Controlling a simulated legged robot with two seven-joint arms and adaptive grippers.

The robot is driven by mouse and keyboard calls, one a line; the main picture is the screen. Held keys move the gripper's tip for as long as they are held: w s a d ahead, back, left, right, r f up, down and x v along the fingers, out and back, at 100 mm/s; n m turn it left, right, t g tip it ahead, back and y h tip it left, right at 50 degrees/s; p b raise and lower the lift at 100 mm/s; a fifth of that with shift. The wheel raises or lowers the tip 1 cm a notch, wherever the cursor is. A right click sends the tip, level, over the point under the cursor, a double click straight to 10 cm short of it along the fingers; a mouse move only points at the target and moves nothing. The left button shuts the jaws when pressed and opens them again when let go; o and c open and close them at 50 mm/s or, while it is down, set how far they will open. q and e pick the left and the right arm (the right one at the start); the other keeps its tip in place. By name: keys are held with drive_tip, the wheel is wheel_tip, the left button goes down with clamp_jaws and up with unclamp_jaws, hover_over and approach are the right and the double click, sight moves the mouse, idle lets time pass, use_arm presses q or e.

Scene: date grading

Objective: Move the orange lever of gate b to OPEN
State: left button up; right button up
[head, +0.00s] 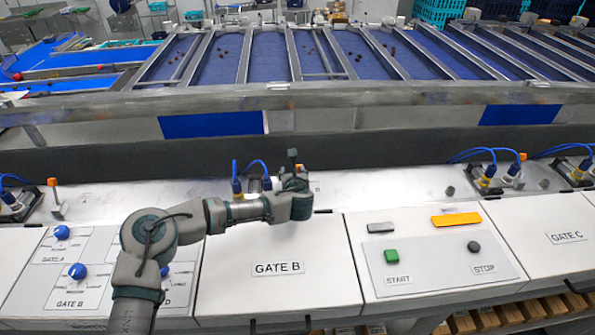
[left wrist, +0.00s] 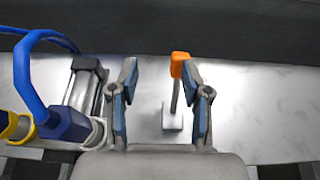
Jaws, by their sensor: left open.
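The gate b lever (left wrist: 175,98) has an orange knob (left wrist: 180,65) on a thin grey stem above a small pale base plate. In the left wrist view it stands between my left gripper's fingers (left wrist: 160,95). The knob is close to the right finger and looks near its tip; I cannot tell whether they touch. In the head view my left gripper (head: 293,170) is above the ledge behind the GATE B panel (head: 278,290) and hides most of the lever. The gripper is open. No OPEN marking is readable. My right gripper is not in view.
A cylinder with blue hoses (left wrist: 70,120) stands just left of the gripper. The gate A lever (head: 54,195) is at the left. The START button (head: 392,257) and STOP button (head: 474,246) are on the right panel. A dark beam (head: 400,148) runs behind the ledge.

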use_arm(q)
drive_tip(key=shift+a, duration=0.25)
drive_tip(key=d, duration=0.3)
drive_tip(key=shift+d+f, duration=0.1)
drive_tip(key=shift+d, duration=0.2)
drive_tip(key=c, duration=0.9)
drive_tip(key=shift+s+d, duration=0.2)
drive_tip(key=shift+d, duration=0.1)
clamp_jaws()
drive_tip(key=shift+w+a, duration=0.1)
drive_tip(key=shift+a, duration=0.1)
drive_tip(key=shift+w+a, duration=0.2)
drive_tip(key=shift+a, duration=0.5)
drive_tip(key=shift+d, duration=0.15)
drive_tip(key=shift+s+d, duration=0.1)
drive_tip(key=shift+d, duration=0.2)
drive_tip(key=shift+a, duration=0.2)
drive_tip(key=o, duration=0.9)
unclamp_jaws()
drive_tip(key=shift+s, duration=0.1)
drive_tip(key=v, duration=1.1)
drive_tip(key=shift+s+d, duration=0.1)
drive_tip(key=shift+s, duration=0.15)
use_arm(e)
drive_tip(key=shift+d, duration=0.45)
